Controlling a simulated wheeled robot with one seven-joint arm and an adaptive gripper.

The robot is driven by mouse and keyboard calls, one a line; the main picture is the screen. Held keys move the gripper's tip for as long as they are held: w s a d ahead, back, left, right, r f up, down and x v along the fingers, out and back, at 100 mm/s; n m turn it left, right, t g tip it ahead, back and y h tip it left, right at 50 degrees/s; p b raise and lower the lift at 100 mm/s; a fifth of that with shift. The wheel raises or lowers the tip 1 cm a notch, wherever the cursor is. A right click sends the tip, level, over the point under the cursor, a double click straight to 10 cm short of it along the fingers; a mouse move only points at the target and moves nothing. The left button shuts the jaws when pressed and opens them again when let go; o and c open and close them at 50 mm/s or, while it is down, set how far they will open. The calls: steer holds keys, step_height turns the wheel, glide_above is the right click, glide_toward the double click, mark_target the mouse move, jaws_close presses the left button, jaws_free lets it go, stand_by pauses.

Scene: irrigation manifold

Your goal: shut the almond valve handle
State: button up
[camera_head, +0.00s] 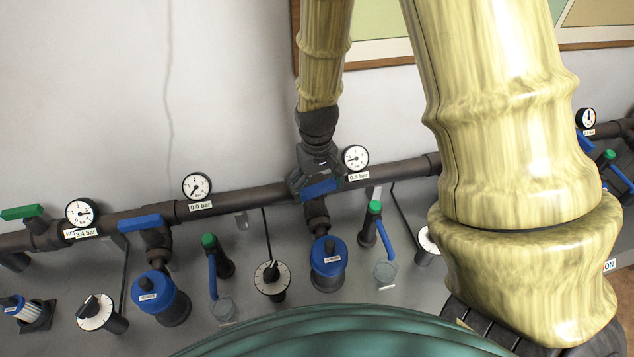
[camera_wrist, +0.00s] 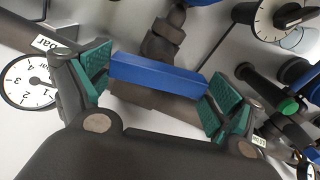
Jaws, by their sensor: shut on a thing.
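A blue bar-shaped valve handle (camera_head: 320,187) sits on the dark pipe near the centre of the head view, beside the 0.8 bar gauge. It also shows in the wrist view (camera_wrist: 158,76), running roughly along the pipe. My gripper (camera_head: 314,177) is at this handle from above. In the wrist view its green-padded fingers (camera_wrist: 158,86) stand at the two ends of the handle, shut on it. The name labels are too small to read, so I cannot tell from lettering that this is the almond valve. The fingers partly hide the handle in the head view.
Another blue handle (camera_head: 140,222) and a green handle (camera_head: 22,212) sit further left on the pipe. Blue-capped filters (camera_head: 328,262), green-tipped taps (camera_head: 374,207) and dial timers (camera_head: 271,278) stand below. A round gauge (camera_head: 355,158) is close right of my gripper.

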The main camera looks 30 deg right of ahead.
mark_target(317, 186)
steer(key=shift+w+m, duration=0.1)
steer(key=shift+m, duration=1.1)
steer(key=o, duration=0.7)
step_height(317, 186, up, 12)
steer(key=shift+r+p, duration=0.1)
steer(key=shift+p, duration=0.2)
step_height(317, 186, up, 3)
steer(key=p, duration=0.3)
stand_by(0.5)
